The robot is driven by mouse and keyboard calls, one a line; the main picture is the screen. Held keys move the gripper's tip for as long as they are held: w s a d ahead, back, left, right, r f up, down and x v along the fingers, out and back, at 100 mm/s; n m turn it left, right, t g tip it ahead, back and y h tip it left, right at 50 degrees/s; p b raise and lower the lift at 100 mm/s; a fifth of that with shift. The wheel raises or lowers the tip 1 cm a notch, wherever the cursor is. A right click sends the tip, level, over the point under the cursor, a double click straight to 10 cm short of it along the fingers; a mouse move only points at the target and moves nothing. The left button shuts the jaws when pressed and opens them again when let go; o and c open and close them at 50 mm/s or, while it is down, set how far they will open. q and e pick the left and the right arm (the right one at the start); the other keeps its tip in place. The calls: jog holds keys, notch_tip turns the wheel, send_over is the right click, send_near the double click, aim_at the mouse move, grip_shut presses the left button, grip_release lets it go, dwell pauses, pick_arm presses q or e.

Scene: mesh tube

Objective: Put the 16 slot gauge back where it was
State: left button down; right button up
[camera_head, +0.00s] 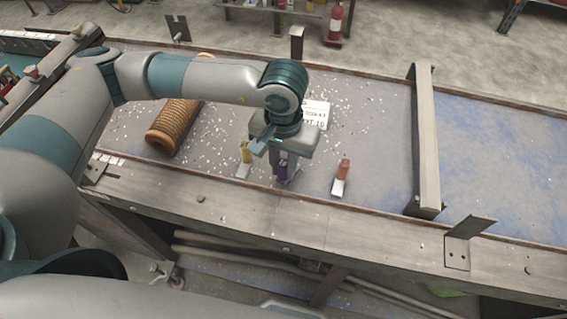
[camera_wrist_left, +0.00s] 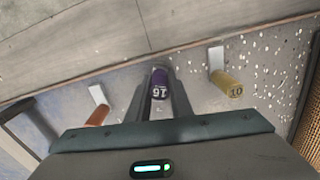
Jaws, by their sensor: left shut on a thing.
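The purple 16 slot gauge (camera_wrist_left: 160,84) is between the fingers of my left gripper (camera_wrist_left: 162,88), which is shut on it. In the head view the purple gauge (camera_head: 283,172) shows below my left gripper (camera_head: 281,168), low over the table near its front edge. I cannot tell whether it touches the table. In the left wrist view the yellow gauge (camera_wrist_left: 228,84) is at right and the orange gauge (camera_wrist_left: 98,114) at left. My right gripper is not in view.
A brown ribbed mesh tube (camera_head: 174,126) lies at the left of the table. A white card (camera_head: 316,113) with printed text lies behind my left gripper. A metal crossbar (camera_head: 424,140) spans the table at right. White bits are scattered on the surface.

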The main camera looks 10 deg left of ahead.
pick_arm(q)
jog(key=shift+f, duration=0.4)
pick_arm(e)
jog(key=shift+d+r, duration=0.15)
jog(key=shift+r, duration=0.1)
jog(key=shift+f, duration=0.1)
pick_arm(q)
jog(key=shift+f+b, duration=0.2)
jog(key=shift+b, duration=0.1)
jog(key=c, duration=1.7)
grip_release()
jog(key=shift+o, duration=0.6)
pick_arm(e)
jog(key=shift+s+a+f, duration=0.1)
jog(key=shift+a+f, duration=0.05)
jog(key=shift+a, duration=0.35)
pick_arm(q)
jog(key=shift+r, duration=0.15)
